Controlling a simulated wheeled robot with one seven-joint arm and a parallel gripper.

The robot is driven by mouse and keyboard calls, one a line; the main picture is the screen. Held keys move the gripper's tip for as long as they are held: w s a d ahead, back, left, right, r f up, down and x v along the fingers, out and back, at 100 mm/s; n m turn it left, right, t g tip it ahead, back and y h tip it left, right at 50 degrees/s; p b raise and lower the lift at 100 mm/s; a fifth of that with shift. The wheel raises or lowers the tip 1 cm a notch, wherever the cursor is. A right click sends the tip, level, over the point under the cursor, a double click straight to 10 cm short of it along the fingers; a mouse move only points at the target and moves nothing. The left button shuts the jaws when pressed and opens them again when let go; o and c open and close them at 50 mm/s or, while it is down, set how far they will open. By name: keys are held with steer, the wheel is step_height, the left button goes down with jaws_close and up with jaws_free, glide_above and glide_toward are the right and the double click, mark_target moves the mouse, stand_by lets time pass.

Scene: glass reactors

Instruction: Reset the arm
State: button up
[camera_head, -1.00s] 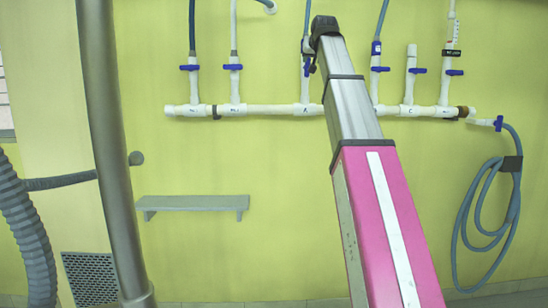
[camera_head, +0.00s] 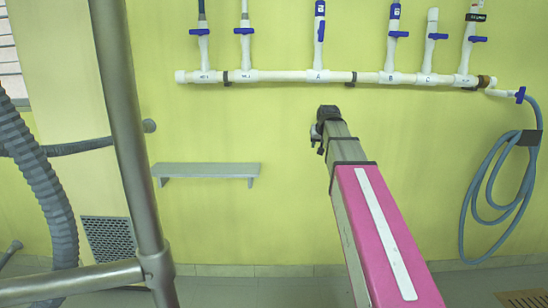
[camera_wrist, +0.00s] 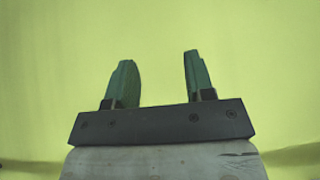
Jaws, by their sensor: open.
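My gripper (camera_wrist: 157,80) shows in the wrist view with its two green fingers apart and nothing between them. Behind the fingers there is only the plain yellow-green wall (camera_wrist: 260,60). In the head view my arm, pink and silver, reaches forward from the lower right toward the wall. Its dark far end is just below the white pipe, and the gripper's fingers cannot be made out there.
A white pipe manifold (camera_head: 300,76) with several blue-handled valves runs along the wall. A coiled blue hose (camera_head: 500,190) hangs at the right. A small grey shelf (camera_head: 206,170) is left of my arm. A metal post (camera_head: 125,130) and a corrugated hose (camera_head: 45,185) stand at the left.

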steer(key=s+f+g, duration=0.2)
steer(key=s+f, duration=0.4)
steer(key=f, duration=0.6)
steer(key=s+f+g, duration=0.2)
steer(key=s+f, duration=0.4)
steer(key=f, duration=0.6)
steer(key=s+f+g, duration=0.3)
steer(key=s+f, duration=1.3)
steer(key=shift+f, duration=0.3)
steer(key=shift+o, duration=0.3)
steer(key=shift+a, duration=0.1)
